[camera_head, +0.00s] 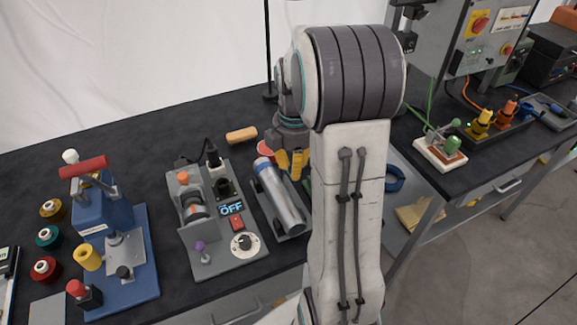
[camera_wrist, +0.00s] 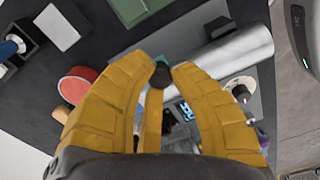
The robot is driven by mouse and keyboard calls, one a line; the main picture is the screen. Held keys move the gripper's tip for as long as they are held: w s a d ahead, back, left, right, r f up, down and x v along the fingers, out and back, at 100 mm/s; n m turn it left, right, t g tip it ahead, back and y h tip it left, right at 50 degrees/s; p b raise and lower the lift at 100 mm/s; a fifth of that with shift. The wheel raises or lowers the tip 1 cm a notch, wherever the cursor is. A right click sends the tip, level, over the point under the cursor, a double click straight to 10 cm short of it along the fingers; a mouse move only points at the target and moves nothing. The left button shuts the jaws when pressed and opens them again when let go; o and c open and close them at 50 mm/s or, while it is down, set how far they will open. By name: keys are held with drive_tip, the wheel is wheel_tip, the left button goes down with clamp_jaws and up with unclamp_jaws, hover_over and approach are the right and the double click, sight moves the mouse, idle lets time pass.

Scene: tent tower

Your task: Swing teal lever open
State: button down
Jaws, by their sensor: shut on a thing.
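My gripper (camera_wrist: 160,74) has its yellow fingers drawn together at the tips in the wrist view. A black knob (camera_wrist: 155,77) shows between the fingertips, and they are shut on it. What the knob belongs to is hidden by the fingers. In the head view my gripper (camera_head: 292,161) is beside the upper end of a silver cylinder (camera_head: 279,197), partly covered by my arm.
A grey panel (camera_head: 204,250) with an OFF display and a dial stands left of the cylinder. A red round thing (camera_wrist: 80,86) lies near the fingers. A blue press (camera_head: 140,283) stands far left. A tan block (camera_head: 241,135) lies behind. A green block (camera_wrist: 130,10) is beyond the fingertips.

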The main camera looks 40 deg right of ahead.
drive_tip(key=shift+s+d+f+n, duration=0.1)
drive_tip(key=shift+s+d+n, duration=0.05)
drive_tip(key=shift+n, duration=0.15)
idle(0.4)
drive_tip(key=c, duration=1.1)
unclamp_jaws()
wheel_tip(320, 180, up, 12)
drive_tip(key=shift+r, duration=0.1)
